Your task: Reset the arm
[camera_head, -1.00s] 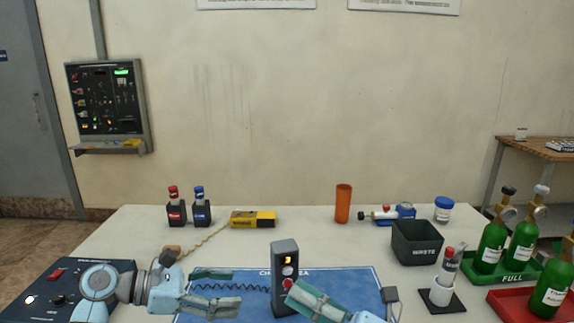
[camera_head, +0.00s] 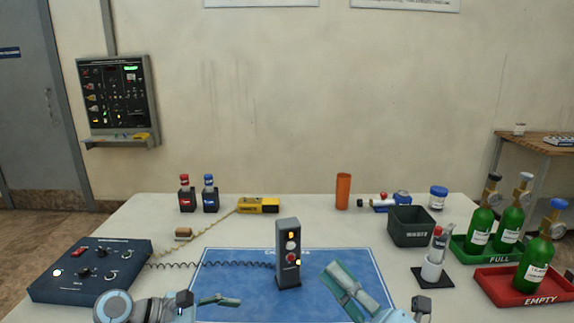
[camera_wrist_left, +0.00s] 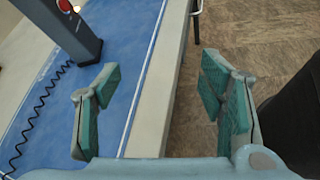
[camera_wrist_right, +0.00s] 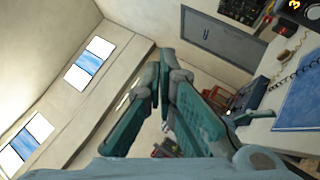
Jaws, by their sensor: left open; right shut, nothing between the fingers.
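My left gripper (camera_head: 215,300) is low at the left front of the table in the head view. In the left wrist view its fingers (camera_wrist_left: 160,100) stand wide apart with nothing between them, over the table's front edge. My right gripper (camera_head: 340,282) is over the right front of the blue mat (camera_head: 235,280). In the right wrist view its fingers (camera_wrist_right: 163,95) are close together and hold nothing. The dark post (camera_head: 287,250) with a lit display and buttons stands upright on the mat between the two grippers, apart from both.
A control box (camera_head: 90,270) lies at the left. A waste bin (camera_head: 405,232), a green tray (camera_head: 462,252) and a red tray (camera_head: 490,292) with gas cylinders stand at the right. Two bottles (camera_head: 197,198) and a yellow device (camera_head: 258,206) are at the back.

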